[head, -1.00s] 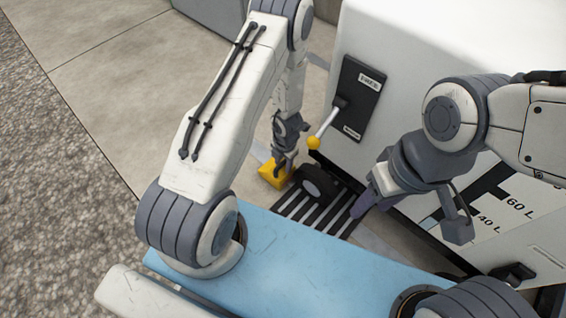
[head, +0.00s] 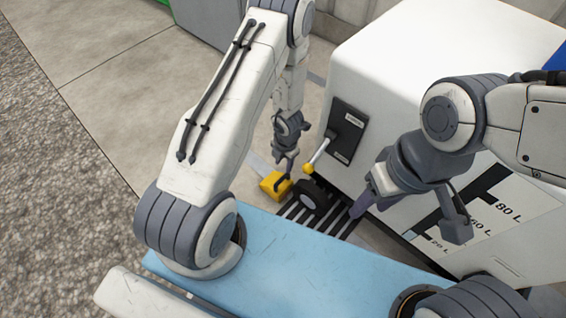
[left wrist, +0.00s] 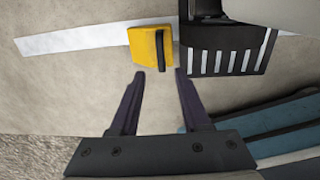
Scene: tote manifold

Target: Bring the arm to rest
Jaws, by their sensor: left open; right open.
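My left arm reaches forward from the left in the head view. Its gripper (head: 286,162) hangs pointing down over a yellow block (head: 274,186) on the floor. In the left wrist view the two dark fingers (left wrist: 158,73) are spread with only floor between them. The yellow block (left wrist: 146,48), with a dark bar on its right side, lies beyond the fingertips, apart from them. My right gripper (head: 362,197) is in front of the white tank and holds nothing that I can see; its fingers are partly hidden.
A white tank (head: 440,60) with a litre scale stands at right. Its dark panel (head: 346,130) carries a lever with a yellow knob (head: 308,168). A black wheel (head: 311,196) sits by a striped black-and-white mat (head: 345,222). The floor at left is open.

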